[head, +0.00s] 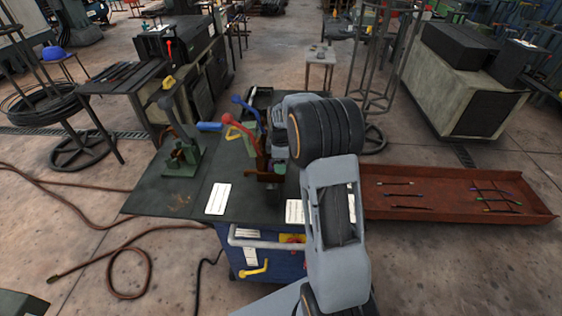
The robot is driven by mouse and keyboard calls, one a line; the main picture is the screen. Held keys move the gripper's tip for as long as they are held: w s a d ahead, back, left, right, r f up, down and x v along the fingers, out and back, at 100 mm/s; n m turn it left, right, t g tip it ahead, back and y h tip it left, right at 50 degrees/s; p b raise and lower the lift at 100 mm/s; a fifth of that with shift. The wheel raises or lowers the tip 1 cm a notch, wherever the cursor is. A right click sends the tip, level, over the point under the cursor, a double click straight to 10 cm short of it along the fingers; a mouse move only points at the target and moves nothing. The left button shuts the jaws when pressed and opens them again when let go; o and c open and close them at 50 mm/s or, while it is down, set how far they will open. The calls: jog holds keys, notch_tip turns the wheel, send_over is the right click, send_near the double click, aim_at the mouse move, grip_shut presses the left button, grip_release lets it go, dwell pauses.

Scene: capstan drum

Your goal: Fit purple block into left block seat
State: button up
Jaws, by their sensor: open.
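I cannot make out a purple block in the head view. A dark green bench top (150,200) carries a green stand with a lever (182,152) at its left. A rusty brown upright piece (266,166) with red and blue handles stands near its middle. I cannot tell which part is the left block seat. My gripper (279,140) is over the bench beside the brown piece, partly behind my own arm. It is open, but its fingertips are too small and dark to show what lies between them.
A red-brown tray (450,194) with several thin rods lies right of the bench. White cards (218,198) lie on the bench top. The bench's left part is mostly clear. A brown hose (150,232) lies on the floor at left.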

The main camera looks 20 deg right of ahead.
notch_tip(320, 180, up, 12)
jog(key=f, duration=0.1)
jog(key=s+a+m+t, duration=0.1)
jog(key=s+a+m, duration=0.4)
jog(key=s, duration=0.6)
jog(key=s+a+m+t, duration=0.2)
jog(key=s+a+m, duration=0.4)
jog(key=s, duration=0.5)
jog(key=shift+r+m+t, duration=0.3)
jog(key=shift+m, duration=0.3)
